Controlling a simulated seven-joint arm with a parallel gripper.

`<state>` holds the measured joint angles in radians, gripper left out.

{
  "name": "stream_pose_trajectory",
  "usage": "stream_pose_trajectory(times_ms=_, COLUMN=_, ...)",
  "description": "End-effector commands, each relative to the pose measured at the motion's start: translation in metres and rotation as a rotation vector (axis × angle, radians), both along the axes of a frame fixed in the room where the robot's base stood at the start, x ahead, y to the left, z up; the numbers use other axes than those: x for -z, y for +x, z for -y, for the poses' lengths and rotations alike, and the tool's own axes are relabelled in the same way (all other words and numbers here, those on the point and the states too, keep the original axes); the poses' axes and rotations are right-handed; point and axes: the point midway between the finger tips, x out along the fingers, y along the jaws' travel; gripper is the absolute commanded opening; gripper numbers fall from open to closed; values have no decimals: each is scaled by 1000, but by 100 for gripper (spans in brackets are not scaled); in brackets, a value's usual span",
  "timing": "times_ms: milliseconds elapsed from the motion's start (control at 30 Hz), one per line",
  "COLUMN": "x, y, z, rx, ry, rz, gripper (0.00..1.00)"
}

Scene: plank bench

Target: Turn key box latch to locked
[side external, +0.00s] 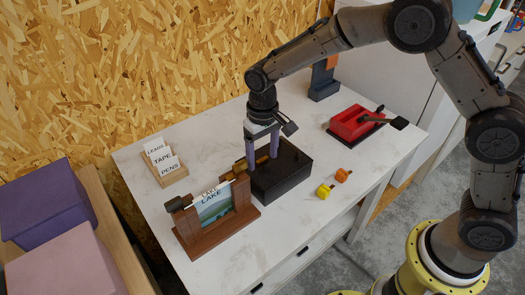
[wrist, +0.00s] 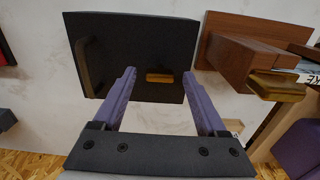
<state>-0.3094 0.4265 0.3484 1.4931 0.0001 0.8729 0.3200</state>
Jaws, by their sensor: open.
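The key box (side external: 287,178) is a low black box on the white bench top; its black top also shows in the wrist view (wrist: 135,40). A short brass latch bar (wrist: 160,77) lies crosswise on the box near its edge in the wrist view. My gripper (side external: 262,162) points down over the left side of the box, its two purple fingers apart. In the wrist view, my gripper (wrist: 160,76) has one fingertip on each side of the latch, with gaps showing at both ends. I cannot tell how far the tips are above the lid. In the side view the fingers partly hide the latch.
A wooden stand (side external: 187,236) with a LAKE picture (side external: 213,206) is close beside the box. Small yellow (side external: 324,191) and orange (side external: 342,175) pieces lie right. A red tray (side external: 352,122) is farther right; a label holder (side external: 168,173) stands left. Bench in front is clear.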

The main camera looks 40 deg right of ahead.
Motion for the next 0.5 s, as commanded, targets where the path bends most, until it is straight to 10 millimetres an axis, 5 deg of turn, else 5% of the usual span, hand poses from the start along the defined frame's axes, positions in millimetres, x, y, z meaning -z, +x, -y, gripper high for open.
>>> stream_pose_trajectory(times_ms=167, x=-12, y=1, z=0, rx=0, ry=1, rz=2, gripper=75)
stream_pose_trajectory(times_ms=500, x=-82, y=1, z=0, rx=0, ry=2, rz=5, gripper=75)
